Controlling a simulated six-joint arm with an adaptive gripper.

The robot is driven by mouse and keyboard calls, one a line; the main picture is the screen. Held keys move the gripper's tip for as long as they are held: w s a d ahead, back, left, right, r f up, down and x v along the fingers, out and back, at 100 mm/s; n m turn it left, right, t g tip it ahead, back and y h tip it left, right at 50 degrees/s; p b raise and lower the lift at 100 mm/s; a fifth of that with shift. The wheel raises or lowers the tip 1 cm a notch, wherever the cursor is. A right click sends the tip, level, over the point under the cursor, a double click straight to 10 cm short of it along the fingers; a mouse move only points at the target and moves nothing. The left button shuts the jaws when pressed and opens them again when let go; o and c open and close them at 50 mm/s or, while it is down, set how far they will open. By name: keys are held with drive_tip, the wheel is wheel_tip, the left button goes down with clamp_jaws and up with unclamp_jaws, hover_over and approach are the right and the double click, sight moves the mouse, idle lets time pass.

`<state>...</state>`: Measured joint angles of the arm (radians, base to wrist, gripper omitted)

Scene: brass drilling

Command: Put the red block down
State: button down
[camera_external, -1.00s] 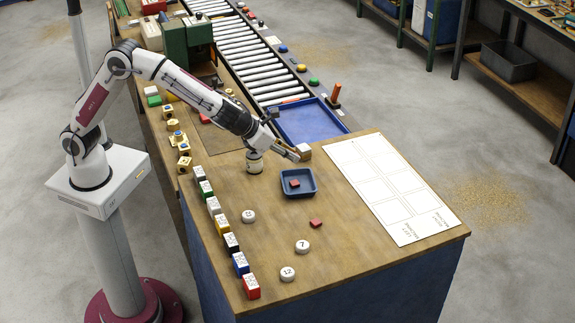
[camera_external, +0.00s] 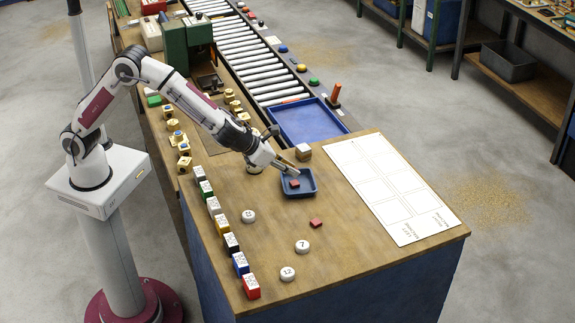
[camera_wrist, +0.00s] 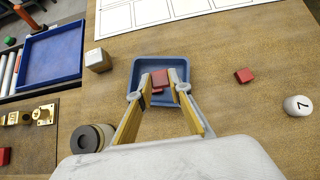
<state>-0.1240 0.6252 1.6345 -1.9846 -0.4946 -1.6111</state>
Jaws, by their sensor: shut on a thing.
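My gripper (camera_external: 297,172) is low over the blue tray (camera_external: 313,188). In the wrist view, my gripper (camera_wrist: 158,79) is shut on a red block (camera_wrist: 160,76), held between the fingertips above the tray (camera_wrist: 180,63). A second red piece (camera_wrist: 157,90) shows just below it, between the fingers. In the external view a red piece (camera_external: 294,184) lies in the tray; the held block is hard to make out there. Another red block (camera_wrist: 244,75) lies flat on the bare table to the right of the tray; it also shows in the external view (camera_external: 316,222).
A wooden cube (camera_external: 303,152) stands close behind the tray. A round tin (camera_wrist: 92,137) is at the left of my gripper. White numbered discs (camera_external: 302,246) and a row of coloured blocks (camera_external: 231,242) are on the table. A white printed sheet (camera_external: 390,185) lies right.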

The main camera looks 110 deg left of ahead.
drive_tip(key=shift+f, duration=0.15)
drive_tip(key=shift+f, duration=1.85)
drive_tip(key=shift+f, duration=0.6)
drive_tip(key=c, duration=1.8)
unclamp_jaws()
drive_tip(key=shift+c, duration=0.2)
drive_tip(key=shift+r, duration=0.15)
drive_tip(key=shift+r, duration=0.45)
drive_tip(key=shift+s+d+r, duration=0.15)
drive_tip(key=shift+d+r, duration=0.05)
drive_tip(key=shift+r, duration=0.1)
drive_tip(key=v, duration=1.1)
